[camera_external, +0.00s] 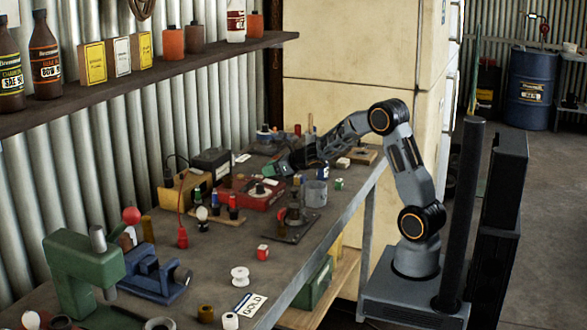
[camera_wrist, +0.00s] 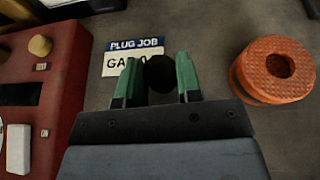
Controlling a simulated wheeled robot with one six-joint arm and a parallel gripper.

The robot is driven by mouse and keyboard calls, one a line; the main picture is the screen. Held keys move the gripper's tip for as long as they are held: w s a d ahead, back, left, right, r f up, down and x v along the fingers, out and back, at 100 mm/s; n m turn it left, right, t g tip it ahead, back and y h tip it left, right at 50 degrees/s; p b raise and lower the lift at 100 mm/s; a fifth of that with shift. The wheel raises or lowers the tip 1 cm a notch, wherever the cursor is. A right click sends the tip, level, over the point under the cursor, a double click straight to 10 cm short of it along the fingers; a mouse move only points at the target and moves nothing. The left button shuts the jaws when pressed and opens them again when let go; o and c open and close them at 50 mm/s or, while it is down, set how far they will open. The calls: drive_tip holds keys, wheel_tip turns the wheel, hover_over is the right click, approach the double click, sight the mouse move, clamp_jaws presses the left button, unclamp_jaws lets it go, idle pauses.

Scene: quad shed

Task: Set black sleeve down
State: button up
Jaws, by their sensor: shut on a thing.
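The black sleeve (camera_wrist: 160,74) shows as a dark round shape between the green fingertips of my gripper (camera_wrist: 160,80) in the wrist view. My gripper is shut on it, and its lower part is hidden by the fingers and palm. A white and blue PLUG JOB card (camera_wrist: 135,50) lies on the bench top behind the sleeve, which covers part of its lettering. In the external view my gripper (camera_external: 272,168) reaches over the bench near the red box (camera_external: 250,192). I cannot make out the sleeve there, nor its height above the bench.
In the wrist view an orange ring (camera_wrist: 252,82) lies right of my gripper and the red box (camera_wrist: 58,110) stands left. In the external view a grey cup (camera_external: 316,193) and a dark stand (camera_external: 294,212) are close by.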

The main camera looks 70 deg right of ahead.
drive_tip(key=shift+f, duration=0.15)
drive_tip(key=o, duration=0.9)
drive_tip(key=shift+r, duration=0.25)
drive_tip(key=v, duration=1.2)
